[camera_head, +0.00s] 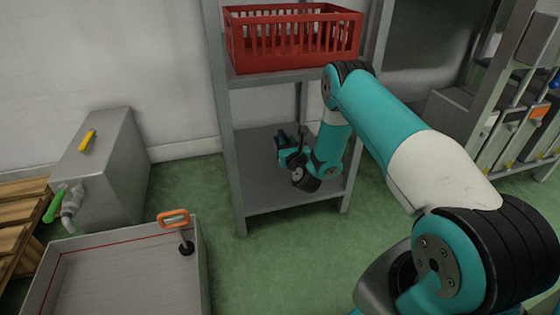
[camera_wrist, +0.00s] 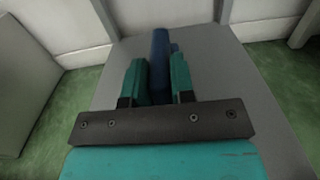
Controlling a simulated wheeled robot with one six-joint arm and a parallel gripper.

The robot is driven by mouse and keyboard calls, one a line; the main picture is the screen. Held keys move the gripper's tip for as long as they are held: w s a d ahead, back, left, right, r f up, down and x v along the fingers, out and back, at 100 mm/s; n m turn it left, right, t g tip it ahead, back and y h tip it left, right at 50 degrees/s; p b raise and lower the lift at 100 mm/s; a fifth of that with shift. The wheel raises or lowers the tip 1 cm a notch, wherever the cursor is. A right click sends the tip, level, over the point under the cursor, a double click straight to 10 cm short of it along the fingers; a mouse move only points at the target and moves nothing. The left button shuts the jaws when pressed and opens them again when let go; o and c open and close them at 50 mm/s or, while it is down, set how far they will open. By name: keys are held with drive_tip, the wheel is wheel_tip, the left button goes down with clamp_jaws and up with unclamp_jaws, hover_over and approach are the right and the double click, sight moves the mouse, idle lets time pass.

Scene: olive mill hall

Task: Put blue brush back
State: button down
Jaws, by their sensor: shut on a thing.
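The blue brush (camera_wrist: 160,48) shows in the wrist view as a dark blue bar between the two teal fingers of my gripper (camera_wrist: 158,70). My gripper is shut on it, and the brush reaches out beyond the fingertips. Its near part is hidden between the fingers, and I cannot make out bristles. In the head view my gripper (camera_head: 282,143) is low inside the grey shelf unit, over its lower board (camera_head: 262,188). The brush is too small to make out there. I cannot tell whether it touches the board.
A red crate (camera_head: 292,62) stands on the shelf above my gripper. Grey posts (camera_head: 229,150) flank the lower bay. A metal tank (camera_head: 105,165) with a green-handled valve and a low basin (camera_head: 130,275) stand at left. Green floor lies clear before the shelf.

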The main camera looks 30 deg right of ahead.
wheel_tip(320, 180, down, 4)
drive_tip(key=shift+w+a+b, duration=0.1)
drive_tip(key=shift+a+b, duration=0.05)
drive_tip(key=shift+b, duration=0.65)
drive_tip(key=shift+f+b, duration=1.3)
drive_tip(key=shift+f, duration=0.6)
drive_tip(key=c, duration=1)
unclamp_jaws()
drive_tip(key=shift+r, duration=0.1)
drive_tip(key=shift+o, duration=0.2)
drive_tip(key=shift+r+p, duration=0.3)
drive_tip(key=shift+p, duration=0.05)
drive_tip(key=shift+s+a+f+b, duration=0.2)
drive_tip(key=shift+s+f+b, duration=0.15)
drive_tip(key=shift+s+b, duration=0.3)
drive_tip(key=p+v, duration=0.1)
drive_tip(key=v, duration=0.2)
drive_tip(key=p+v, duration=0.1)
drive_tip(key=v, duration=0.2)
drive_tip(key=p+v, duration=0.1)
drive_tip(key=v, duration=0.2)
drive_tip(key=shift+s+r+p, duration=0.25)
drive_tip(key=shift+r+p, duration=0.1)
drive_tip(key=shift+p, duration=0.05)
drive_tip(key=shift+s+a+f, duration=0.15)
drive_tip(key=shift+s, duration=0.5)
